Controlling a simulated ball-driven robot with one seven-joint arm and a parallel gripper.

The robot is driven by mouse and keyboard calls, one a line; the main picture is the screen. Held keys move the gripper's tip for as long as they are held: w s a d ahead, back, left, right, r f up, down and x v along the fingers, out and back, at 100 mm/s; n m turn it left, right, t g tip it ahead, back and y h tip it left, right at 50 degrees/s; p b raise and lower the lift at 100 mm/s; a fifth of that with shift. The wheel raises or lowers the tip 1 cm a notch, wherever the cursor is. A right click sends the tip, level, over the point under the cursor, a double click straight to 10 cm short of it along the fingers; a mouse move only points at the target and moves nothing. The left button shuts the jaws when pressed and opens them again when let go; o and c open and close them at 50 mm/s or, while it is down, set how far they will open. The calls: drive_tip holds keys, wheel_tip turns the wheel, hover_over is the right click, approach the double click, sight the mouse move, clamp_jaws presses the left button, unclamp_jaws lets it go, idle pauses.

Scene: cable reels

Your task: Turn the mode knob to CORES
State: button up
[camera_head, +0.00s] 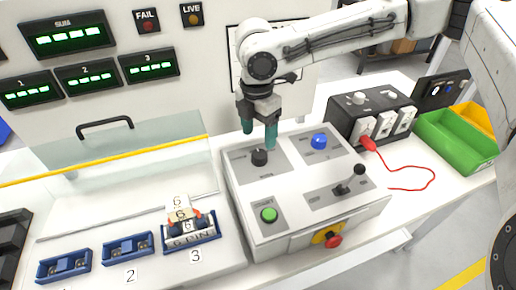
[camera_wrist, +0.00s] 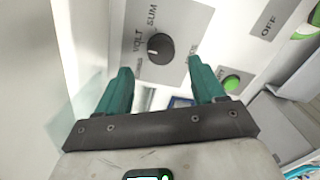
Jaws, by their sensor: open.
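The black mode knob (camera_head: 260,157) stands on a grey plate at the left of the sloped control box. In the wrist view, the knob (camera_wrist: 160,48) shows a small white mark on its left side, with VOLT and SUM lettering beside it. A label to its right is mostly hidden by a finger, so I cannot read it fully. My gripper (camera_head: 259,136) points down over the knob with its green fingers apart. In the wrist view, my gripper (camera_wrist: 160,78) is open and empty, and the knob lies beyond the fingertips, about between them. Contact is not visible.
The control box (camera_head: 236,205) also carries a blue knob (camera_head: 319,141), a black lever (camera_head: 352,179), a green button (camera_head: 269,214) and a red knob (camera_head: 333,241). A red cable (camera_head: 430,172) lies to the right. Blue trays (camera_head: 128,249) stand at left.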

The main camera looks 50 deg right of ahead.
sight(260, 153)
wheel_tip(260, 153, down, 6)
drive_tip(key=shift+s+f, duration=0.15)
drive_tip(key=shift+f, duration=0.1)
drive_tip(key=shift+c, duration=0.5)
drive_tip(key=c, duration=1)
drive_tip(key=shift+o, duration=0.2)
